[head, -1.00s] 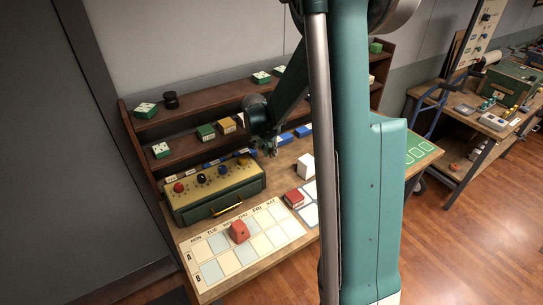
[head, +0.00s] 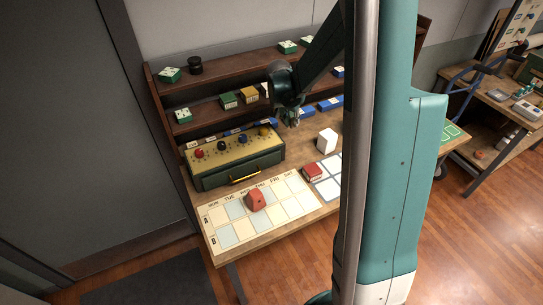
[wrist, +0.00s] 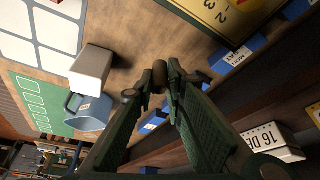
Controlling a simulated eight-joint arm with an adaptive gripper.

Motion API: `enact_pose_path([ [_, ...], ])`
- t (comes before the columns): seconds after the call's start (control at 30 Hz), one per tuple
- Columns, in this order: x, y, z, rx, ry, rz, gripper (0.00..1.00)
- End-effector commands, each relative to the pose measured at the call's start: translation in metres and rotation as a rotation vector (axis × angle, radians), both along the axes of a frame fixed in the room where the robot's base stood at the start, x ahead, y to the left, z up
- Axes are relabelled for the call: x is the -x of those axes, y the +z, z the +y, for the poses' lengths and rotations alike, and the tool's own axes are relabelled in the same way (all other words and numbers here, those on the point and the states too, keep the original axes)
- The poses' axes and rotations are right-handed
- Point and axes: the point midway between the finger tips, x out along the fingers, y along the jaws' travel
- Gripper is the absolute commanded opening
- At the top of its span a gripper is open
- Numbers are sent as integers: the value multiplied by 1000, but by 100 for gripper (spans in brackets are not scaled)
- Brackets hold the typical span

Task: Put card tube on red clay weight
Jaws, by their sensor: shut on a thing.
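The red clay weight (head: 255,200) is a small red block with a sloped top. It sits on the calendar board (head: 232,237) on the bench, near the board's middle. My gripper (head: 290,121) is above the back of the bench, in front of the shelf and right of the yellow-topped console. In the wrist view my gripper (wrist: 160,84) is shut on a short brown round piece, which looks like the card tube (wrist: 160,70). Its far end shows between the fingertips and the rest is hidden. The weight is outside the wrist view.
A console with knobs (head: 237,160) stands left of my gripper. A blue mug-like container (wrist: 90,112) is beside the white box. The shelf (head: 210,124) holds several small boxes behind.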

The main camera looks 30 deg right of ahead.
Motion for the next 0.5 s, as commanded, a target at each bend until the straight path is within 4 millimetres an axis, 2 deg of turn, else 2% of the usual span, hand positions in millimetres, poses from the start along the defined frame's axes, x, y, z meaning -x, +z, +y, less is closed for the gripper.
enact_pose_path([
  [0.27, 14, 8, 23, -1, 116, -1, 5],
  [0.5, 39, 20, 58, 0, 310, 0, 5],
])
